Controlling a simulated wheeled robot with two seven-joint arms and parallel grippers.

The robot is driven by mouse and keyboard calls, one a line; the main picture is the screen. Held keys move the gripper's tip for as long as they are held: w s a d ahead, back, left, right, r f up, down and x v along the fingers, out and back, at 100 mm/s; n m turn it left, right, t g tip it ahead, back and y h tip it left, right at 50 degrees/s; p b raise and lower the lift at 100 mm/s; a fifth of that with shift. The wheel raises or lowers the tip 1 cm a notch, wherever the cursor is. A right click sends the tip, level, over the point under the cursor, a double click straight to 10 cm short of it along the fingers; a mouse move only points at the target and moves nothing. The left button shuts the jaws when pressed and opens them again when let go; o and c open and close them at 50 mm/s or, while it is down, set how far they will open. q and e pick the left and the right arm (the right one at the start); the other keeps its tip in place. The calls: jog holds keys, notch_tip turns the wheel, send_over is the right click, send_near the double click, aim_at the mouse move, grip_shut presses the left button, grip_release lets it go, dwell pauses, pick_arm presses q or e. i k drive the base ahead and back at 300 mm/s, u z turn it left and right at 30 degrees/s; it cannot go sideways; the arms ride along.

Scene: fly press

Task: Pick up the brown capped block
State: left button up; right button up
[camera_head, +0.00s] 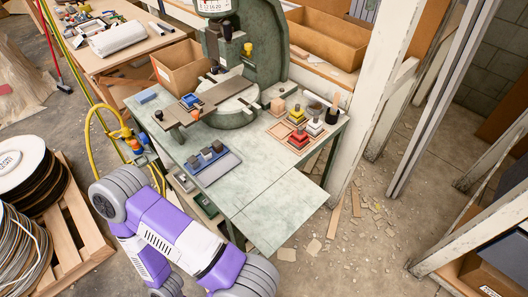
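Several small capped blocks stand at the right of the green press table (265,195). One has a brownish-pink top (278,106). Near it are a yellow-capped block (297,113), a white-capped block (315,125) and a red-capped block (298,139). Small dark grey-brown blocks (206,154) sit in a blue-grey tray (228,163) at the front left of the table. At this size I cannot tell for sure which block is the brown capped one. My purple and grey arm crosses the lower left in front of the table. Neither gripper shows.
A green fly press (262,45) stands at the back of the table, its bar (212,101) reaching left. A dark cup with a wooden handle (332,114) stands at the right edge. The table's front right is clear.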

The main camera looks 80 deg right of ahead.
aim_at(217, 147)
jog(key=k, duration=0.7)
jog(key=z, duration=0.65)
